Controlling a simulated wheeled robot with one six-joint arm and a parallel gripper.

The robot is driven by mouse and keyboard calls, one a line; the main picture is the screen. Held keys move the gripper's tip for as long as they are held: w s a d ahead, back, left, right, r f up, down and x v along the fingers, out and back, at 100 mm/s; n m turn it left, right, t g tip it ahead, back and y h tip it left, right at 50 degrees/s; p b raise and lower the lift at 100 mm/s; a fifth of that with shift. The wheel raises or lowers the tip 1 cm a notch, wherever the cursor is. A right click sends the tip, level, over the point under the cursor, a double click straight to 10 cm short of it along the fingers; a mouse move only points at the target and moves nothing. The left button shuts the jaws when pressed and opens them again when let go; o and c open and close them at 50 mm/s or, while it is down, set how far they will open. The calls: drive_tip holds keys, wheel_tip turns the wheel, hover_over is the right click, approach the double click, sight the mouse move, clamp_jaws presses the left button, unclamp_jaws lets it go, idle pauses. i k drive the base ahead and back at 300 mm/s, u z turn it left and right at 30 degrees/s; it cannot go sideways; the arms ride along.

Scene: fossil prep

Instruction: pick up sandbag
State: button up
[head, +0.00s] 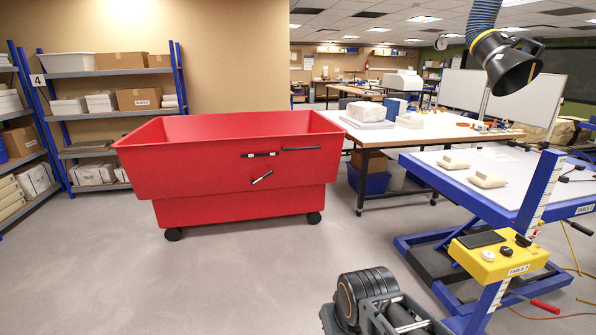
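Two small cream, pillow-shaped bags that look like sandbags lie on the white top of the blue-framed table at the right. The farther sandbag (453,163) is near the table's left edge. The nearer sandbag (487,180) lies a little to its right, apart from it. Part of my arm, dark and grey, shows at the bottom of the picture, low and well in front of the table. The fingertips of my gripper cannot be made out there. Nothing of mine touches either bag.
The blue-framed table (537,180) has an upright post and a yellow control box (497,256) at its near corner. A black extraction hood (505,62) hangs above. A red wheeled bin (220,180) stands left of centre. Cables lie at the lower right. The left foreground floor is clear.

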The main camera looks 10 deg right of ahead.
sight(487, 181)
drive_tip(key=z, duration=0.3)
drive_tip(key=i, duration=2.25)
drive_tip(key=z, duration=1.6)
drive_tip(key=i, duration=1.8)
drive_tip(key=z, duration=0.7)
